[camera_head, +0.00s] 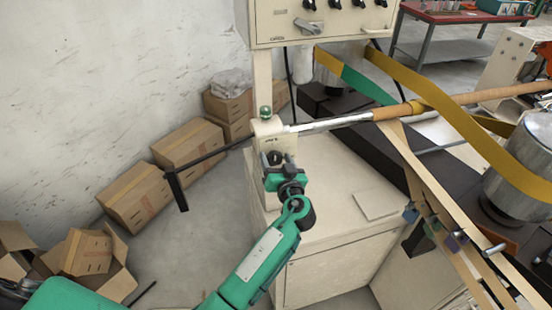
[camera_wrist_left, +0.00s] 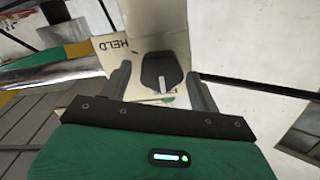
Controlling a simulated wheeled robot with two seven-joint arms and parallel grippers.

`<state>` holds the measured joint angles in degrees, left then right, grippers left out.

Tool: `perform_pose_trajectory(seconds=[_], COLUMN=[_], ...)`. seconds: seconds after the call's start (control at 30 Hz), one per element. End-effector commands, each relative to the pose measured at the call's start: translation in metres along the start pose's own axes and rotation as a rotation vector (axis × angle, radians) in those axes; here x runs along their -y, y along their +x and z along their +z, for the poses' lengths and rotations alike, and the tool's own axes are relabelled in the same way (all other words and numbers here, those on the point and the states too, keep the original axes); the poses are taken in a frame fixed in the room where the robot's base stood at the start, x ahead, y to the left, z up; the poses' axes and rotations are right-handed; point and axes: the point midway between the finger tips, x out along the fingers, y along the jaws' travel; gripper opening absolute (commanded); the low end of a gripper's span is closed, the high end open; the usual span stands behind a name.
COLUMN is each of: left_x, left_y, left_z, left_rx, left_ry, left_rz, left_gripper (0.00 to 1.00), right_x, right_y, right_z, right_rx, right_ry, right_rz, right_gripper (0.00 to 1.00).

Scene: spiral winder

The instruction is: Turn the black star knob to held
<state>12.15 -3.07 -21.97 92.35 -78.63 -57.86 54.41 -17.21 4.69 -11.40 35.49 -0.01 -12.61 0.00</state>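The black star knob (camera_wrist_left: 160,72) sits on a cream housing (camera_wrist_left: 150,22) in the left wrist view, with a "HELD" label (camera_wrist_left: 112,45) to its upper left. In the head view the knob (camera_head: 274,157) shows small on the front of the post, partly behind my gripper. My left gripper (camera_head: 281,170) is at the post. In the wrist view its two fingers stand apart, one on each side of the knob, with gaps visible. Whether they touch it cannot be seen. My right gripper is not in view.
A rod with a black crank handle (camera_head: 177,190) sticks out left of the post. A green knob (camera_head: 265,112) tops the post. A cream cabinet (camera_head: 335,215) stands to the right. A control box (camera_head: 320,20) hangs above. Cardboard boxes (camera_head: 135,195) line the wall.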

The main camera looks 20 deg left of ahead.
Motion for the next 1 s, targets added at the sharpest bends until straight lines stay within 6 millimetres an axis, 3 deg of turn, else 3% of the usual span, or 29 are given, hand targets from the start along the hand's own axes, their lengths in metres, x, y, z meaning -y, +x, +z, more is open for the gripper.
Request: perform_pose_trajectory(seconds=[0.03, 0.23, 0.67, 1.0], left_x=[0.0, 0.0, -0.001, -0.003], left_y=[0.0, 0.0, 0.001, 0.0], left_z=[0.0, 0.0, 0.001, 0.0], left_rx=[0.0, 0.0, -0.001, -0.002], left_ry=[0.0, 0.0, 0.081, 0.352], left_rz=[0.0, 0.0, 0.0, 0.0], left_gripper=[0.56, 0.17, 0.18, 0.18], right_x=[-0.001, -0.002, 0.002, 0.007], right_y=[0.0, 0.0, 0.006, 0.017], right_z=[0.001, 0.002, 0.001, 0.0], right_rx=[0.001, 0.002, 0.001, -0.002], right_ry=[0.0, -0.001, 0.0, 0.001], right_rz=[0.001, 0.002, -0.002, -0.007], right_gripper=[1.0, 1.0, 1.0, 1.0])
